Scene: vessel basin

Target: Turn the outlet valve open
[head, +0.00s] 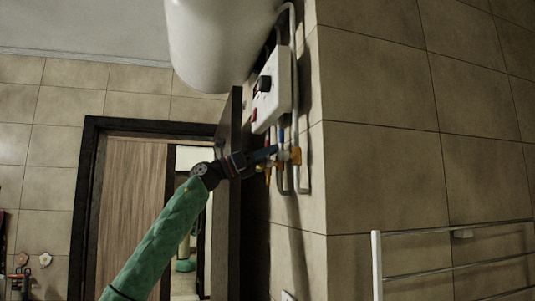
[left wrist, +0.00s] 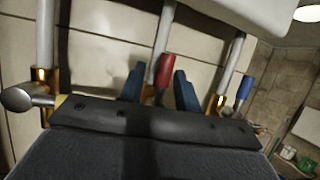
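The pipes under the white box carry a valve with a red handle (left wrist: 165,71) and a valve with a blue handle (left wrist: 244,87); the blue one also shows in the head view (head: 281,134). Which is the outlet valve is not marked. My left gripper (head: 274,152) is at the valves. In the left wrist view, its two blue fingers (left wrist: 160,74) are apart, with the red handle between them and a gap on at least the right side. The red valve's lower part is hidden behind the gripper body. My right gripper is not in view.
A white control box (head: 273,92) with a black knob is just above the valves, under a white tank (head: 212,40). A brass fitting with a round silver end (left wrist: 17,98) is at left in the wrist view. A towel rail (head: 450,268) stands right; a dark doorframe (head: 90,200) left.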

